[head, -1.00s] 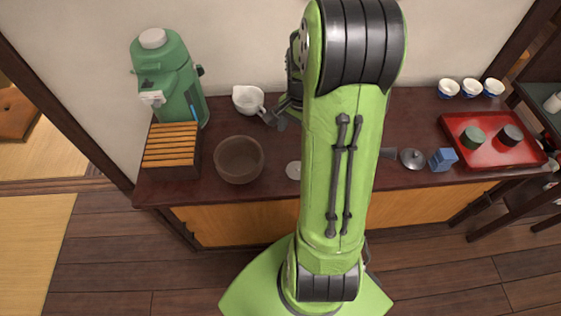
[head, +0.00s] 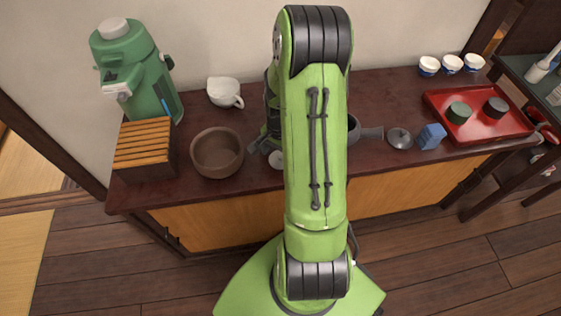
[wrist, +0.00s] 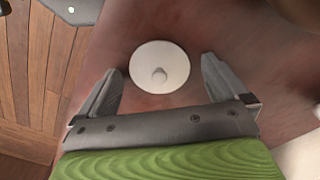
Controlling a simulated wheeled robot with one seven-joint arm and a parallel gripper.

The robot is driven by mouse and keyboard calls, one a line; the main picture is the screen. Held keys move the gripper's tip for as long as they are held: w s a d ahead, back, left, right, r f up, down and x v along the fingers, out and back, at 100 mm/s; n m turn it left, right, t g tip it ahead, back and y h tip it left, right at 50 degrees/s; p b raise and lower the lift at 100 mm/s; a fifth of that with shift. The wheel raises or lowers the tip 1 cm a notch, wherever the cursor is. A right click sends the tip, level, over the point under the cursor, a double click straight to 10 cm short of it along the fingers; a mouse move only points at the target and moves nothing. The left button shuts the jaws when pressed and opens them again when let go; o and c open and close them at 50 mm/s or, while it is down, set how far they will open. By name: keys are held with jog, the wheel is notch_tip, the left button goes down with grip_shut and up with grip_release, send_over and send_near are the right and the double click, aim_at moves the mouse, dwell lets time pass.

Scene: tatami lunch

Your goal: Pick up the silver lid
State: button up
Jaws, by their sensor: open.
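A small pale, silvery round lid (wrist: 148,79) with a knob lies flat on the dark red-brown counter. In the wrist view it sits between and just beyond the tips of my open gripper (wrist: 161,70), with nothing held. In the head view the pale lid (head: 276,160) is partly hidden by my arm, and my gripper (head: 263,146) is beside it, mostly hidden too. A second, darker grey lid (head: 399,139) with a knob lies farther right, by a grey-handled pot (head: 368,134) partly behind my arm.
A brown bowl (head: 217,154) stands left of the pale lid, with a white pitcher (head: 224,92) behind it. A slatted wooden box (head: 145,150) and green dispenser (head: 140,75) are farther left. A blue block (head: 430,136) and red tray (head: 478,133) are at right.

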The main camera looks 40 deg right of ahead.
aim_at(281, 156)
jog(key=shift+r, duration=0.15)
jog(key=c, duration=0.8)
notch_tip(281, 156, up, 10)
jog(key=p, duration=0.3)
jog(key=shift+p, duration=0.4)
